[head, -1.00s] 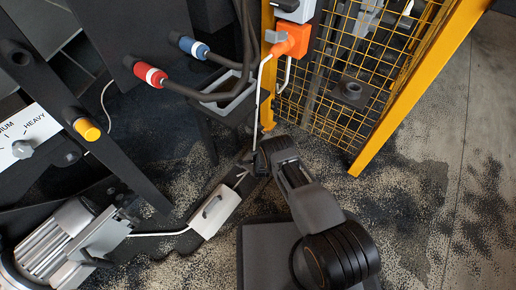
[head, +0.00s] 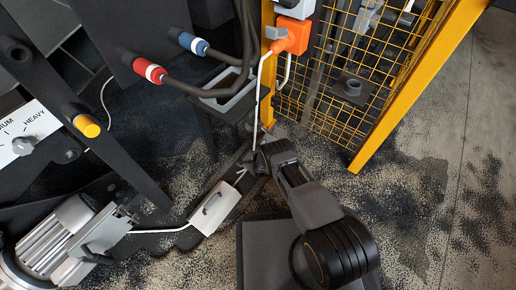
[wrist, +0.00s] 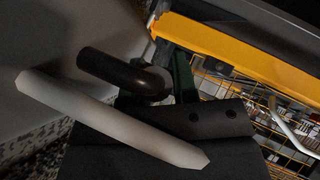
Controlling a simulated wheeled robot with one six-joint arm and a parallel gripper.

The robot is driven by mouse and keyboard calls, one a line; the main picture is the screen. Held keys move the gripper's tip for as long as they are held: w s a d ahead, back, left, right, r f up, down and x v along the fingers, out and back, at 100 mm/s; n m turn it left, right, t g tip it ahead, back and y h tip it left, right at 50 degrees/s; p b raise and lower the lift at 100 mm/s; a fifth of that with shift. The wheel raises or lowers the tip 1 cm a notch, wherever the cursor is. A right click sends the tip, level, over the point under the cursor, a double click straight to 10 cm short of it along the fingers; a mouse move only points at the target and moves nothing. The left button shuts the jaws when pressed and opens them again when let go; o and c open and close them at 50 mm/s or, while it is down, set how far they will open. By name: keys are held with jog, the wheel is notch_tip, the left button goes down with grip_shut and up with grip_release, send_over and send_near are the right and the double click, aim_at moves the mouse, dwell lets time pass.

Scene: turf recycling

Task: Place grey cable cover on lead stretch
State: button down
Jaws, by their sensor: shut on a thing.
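In the wrist view a long pale grey bar, which looks like the grey cable cover (wrist: 105,118), lies slantwise across the front of my dark gripper. My gripper (head: 262,160) is at the far end of my arm, low beside the foot of the yellow frame. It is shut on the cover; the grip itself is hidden. The pale lead (head: 158,231) runs from the motor at the left to a light grey box with a dark handle (head: 214,208). A pale stretch also drops from the orange plug (head: 291,36) toward my gripper. Contact between cover and lead is not visible.
A yellow mesh guard (head: 345,70) stands right of my gripper. Red (head: 150,71) and blue (head: 194,43) connectors with thick dark cables hang at the upper left. A motor (head: 62,238) stands at lower left. Speckled floor is open at the right.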

jog(key=shift+w+f, duration=0.1)
dwell(0.4)
jog(key=c, duration=0.9)
grip_release()
jog(key=shift+o, duration=0.4)
jog(key=shift+s+f, duration=0.2)
jog(key=shift+f, duration=0.05)
jog(key=shift+r+p+v, duration=0.25)
jog(key=shift+p+v, duration=1.05)
jog(key=shift+p, duration=0.05)
jog(key=shift+p+v, duration=2.05)
jog(key=shift+v, duration=0.4)
jog(key=shift+s, duration=0.1)
